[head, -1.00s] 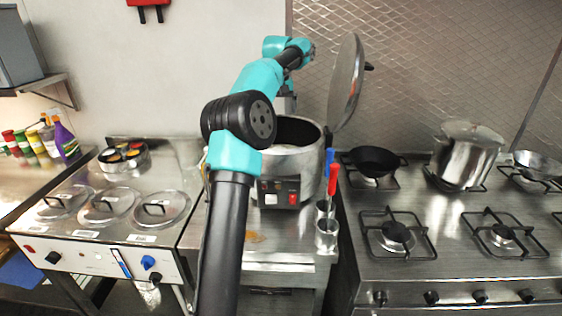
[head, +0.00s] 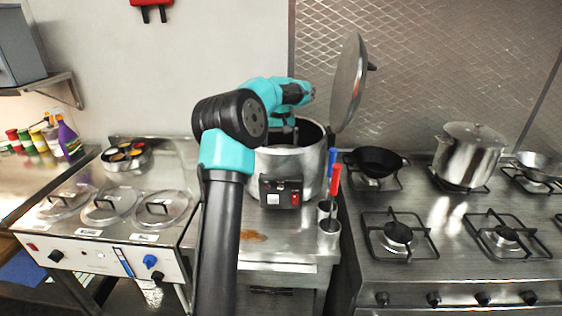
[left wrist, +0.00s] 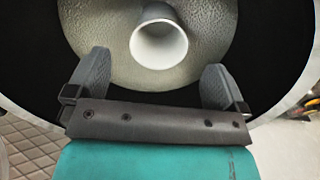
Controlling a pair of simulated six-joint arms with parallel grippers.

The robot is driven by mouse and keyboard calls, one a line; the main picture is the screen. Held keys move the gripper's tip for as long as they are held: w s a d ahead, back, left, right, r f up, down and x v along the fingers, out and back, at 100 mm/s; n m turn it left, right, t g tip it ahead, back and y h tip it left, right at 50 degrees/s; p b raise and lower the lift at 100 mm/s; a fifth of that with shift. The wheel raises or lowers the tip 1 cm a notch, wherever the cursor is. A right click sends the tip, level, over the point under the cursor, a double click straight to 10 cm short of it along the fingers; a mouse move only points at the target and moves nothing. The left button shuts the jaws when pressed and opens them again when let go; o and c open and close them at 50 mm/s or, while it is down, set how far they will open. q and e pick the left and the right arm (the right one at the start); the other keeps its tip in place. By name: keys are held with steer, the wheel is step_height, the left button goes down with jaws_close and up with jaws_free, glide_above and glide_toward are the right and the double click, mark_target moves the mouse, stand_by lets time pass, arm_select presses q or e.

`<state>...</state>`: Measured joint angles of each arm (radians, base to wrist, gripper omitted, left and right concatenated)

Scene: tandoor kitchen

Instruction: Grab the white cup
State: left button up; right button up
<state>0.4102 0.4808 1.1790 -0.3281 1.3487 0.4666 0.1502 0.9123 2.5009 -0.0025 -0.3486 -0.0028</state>
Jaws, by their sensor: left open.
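The white cup (left wrist: 159,43) shows in the left wrist view, its round mouth facing the camera, on a grey speckled round surface (left wrist: 100,30) inside a dark opening. My left gripper (left wrist: 155,64) is open and empty, its two grey fingers spread to either side below the cup in the picture, not touching it. In the head view my left gripper (head: 284,134) hangs over the mouth of the round metal cooker (head: 310,172). The cup is hidden in the head view. My right gripper is not in view.
The cooker's lid (head: 347,85) stands raised to the right. Red- and blue-handled tools stand in metal holders (head: 329,238) in front. A stove with a black pan (head: 375,161) and a lidded pot (head: 469,158) is to the right. A counter with round lids (head: 160,207) is left.

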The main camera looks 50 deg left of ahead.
arm_select(q)
steer(key=shift+w+a+f, duration=0.1)
steer(key=shift+f, duration=2.5)
steer(key=c, duration=1)
